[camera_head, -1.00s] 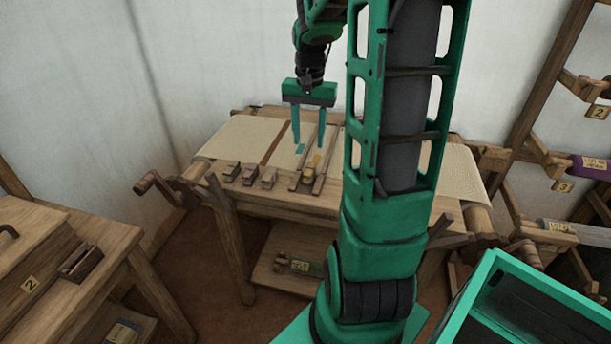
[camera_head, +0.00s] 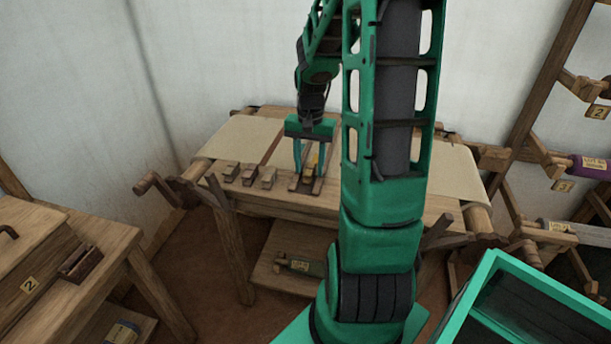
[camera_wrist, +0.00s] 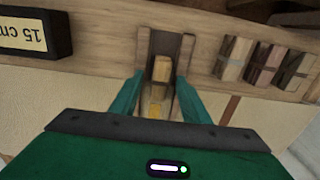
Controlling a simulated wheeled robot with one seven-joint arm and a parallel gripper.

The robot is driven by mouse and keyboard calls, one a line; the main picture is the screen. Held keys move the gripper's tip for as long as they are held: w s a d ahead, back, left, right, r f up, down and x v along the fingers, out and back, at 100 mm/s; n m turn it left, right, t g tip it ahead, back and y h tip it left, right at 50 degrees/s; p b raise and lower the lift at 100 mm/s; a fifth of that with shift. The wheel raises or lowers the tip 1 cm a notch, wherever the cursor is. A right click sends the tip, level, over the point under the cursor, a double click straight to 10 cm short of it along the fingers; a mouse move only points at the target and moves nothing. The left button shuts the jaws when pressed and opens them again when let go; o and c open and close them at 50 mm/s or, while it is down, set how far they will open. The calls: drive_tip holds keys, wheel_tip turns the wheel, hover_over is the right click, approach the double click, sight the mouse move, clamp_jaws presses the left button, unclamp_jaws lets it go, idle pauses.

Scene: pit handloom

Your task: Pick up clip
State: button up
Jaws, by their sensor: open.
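In the head view this clip (camera_head: 308,175) is small and partly hidden by my gripper. My gripper (camera_head: 310,170) is open and has its fingers pointing down over the rails. Three similar wooden clips (camera_head: 249,175) sit in a row to the left.
The wooden loom (camera_head: 270,196) carries pale cloth (camera_head: 235,138). A black block labelled 15 cm (camera_wrist: 30,38) lies near the rails. A side table (camera_head: 105,240) stands at left, a green bin (camera_head: 490,270) at lower right, and a rack with a purple roll (camera_head: 590,168) at right.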

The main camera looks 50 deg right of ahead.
clamp_jaws()
drive_tip(key=shift+r, duration=0.15)
